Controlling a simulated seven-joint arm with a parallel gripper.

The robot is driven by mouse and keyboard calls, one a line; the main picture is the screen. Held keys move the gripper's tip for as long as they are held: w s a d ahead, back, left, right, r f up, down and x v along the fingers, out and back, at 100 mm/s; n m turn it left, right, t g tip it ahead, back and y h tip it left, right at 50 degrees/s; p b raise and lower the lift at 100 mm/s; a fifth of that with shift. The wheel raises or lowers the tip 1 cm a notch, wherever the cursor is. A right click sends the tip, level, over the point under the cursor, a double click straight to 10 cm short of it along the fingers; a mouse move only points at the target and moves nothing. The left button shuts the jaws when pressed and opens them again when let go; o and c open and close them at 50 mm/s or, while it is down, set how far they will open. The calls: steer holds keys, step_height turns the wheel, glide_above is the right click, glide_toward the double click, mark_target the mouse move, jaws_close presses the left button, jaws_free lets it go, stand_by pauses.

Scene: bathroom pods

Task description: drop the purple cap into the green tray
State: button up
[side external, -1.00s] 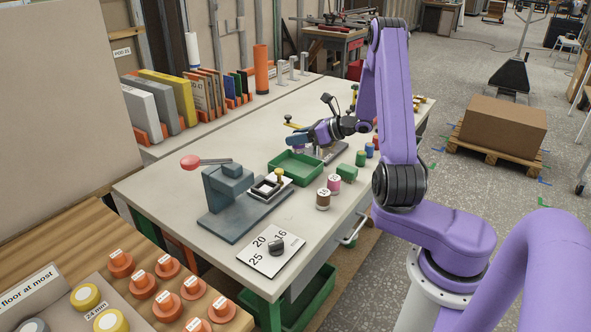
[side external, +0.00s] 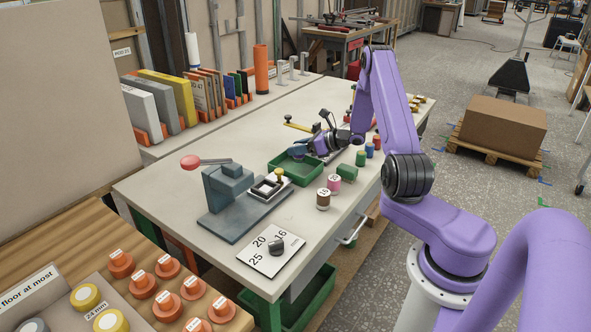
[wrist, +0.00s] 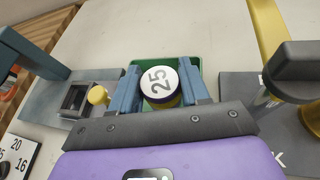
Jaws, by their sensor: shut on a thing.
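The purple cap (wrist: 161,84) shows in the wrist view between the two blue fingers of my gripper (wrist: 160,66). It has a white top marked 25, a dark purple rim and some yellow below. My gripper is shut on it. The green tray (wrist: 168,59) shows behind and below the cap, partly hidden by the cap and fingers. In the side view the green tray (side external: 292,179) sits on the pale bench, and my gripper (side external: 299,152) is low over its far part. The cap cannot be made out in the side view.
A blue-grey press (side external: 228,190) with a red-knobbed lever stands left of the tray. A number plate (side external: 271,253) lies near the bench's front edge.

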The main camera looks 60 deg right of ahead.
steer(key=shift+f, duration=0.75)
steer(key=o, duration=1.2)
steer(key=shift+o, duration=0.2)
steer(key=v, duration=1.7)
steer(key=shift+s+r, duration=0.1)
steer(key=shift+s, duration=0.1)
